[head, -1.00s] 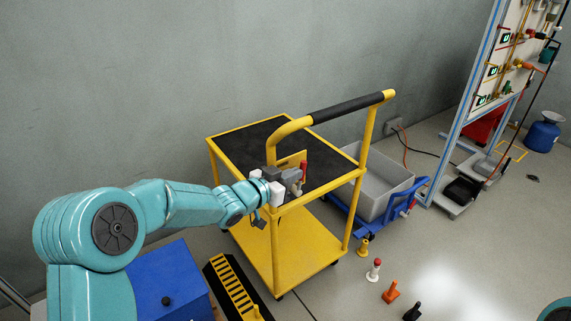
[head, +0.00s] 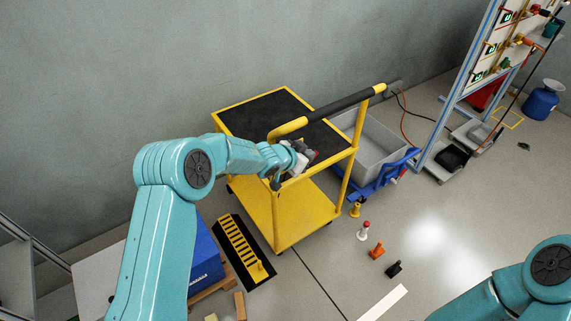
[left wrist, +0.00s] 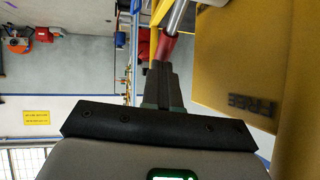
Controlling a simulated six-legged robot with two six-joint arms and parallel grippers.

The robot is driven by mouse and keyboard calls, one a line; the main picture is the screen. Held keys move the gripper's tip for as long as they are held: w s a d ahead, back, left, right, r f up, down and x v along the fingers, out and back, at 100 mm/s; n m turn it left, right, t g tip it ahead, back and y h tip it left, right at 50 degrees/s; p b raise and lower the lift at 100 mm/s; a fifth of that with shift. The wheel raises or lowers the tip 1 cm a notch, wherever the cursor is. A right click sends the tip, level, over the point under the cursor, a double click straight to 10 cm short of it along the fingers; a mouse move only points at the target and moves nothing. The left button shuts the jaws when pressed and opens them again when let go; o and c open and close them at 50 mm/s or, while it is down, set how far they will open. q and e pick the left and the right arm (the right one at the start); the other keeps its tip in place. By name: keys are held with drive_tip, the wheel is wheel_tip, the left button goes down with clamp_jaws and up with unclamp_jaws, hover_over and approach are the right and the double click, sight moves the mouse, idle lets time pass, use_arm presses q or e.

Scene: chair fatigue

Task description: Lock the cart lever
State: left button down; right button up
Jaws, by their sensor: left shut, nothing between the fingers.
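My left gripper (head: 306,160) is at the cart's near corner below the black-gripped handle. The red-ended lever (head: 313,155) is mostly hidden behind it. In the left wrist view the lever's red end (left wrist: 166,46) is on a metal rod, just beyond the tips of my shut, empty left fingers (left wrist: 159,75). I cannot tell whether they touch. A yellow plate (left wrist: 235,75) marked "FREE" is right of the lever. My right gripper is out of view.
A grey bin (head: 365,150) on a blue trolley stands behind the cart's right side. Small coloured pegs, including an orange one (head: 376,249), stand on the floor. A black-and-yellow ramp (head: 242,245) and a blue box (head: 205,260) lie near my left arm.

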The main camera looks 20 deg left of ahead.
use_arm(q)
drive_tip(key=shift+d+f, duration=0.15)
drive_tip(key=shift+d, duration=0.05)
idle(0.5)
drive_tip(key=v, duration=1.6)
drive_tip(key=shift+a, duration=0.25)
drive_tip(key=shift+s, duration=0.15)
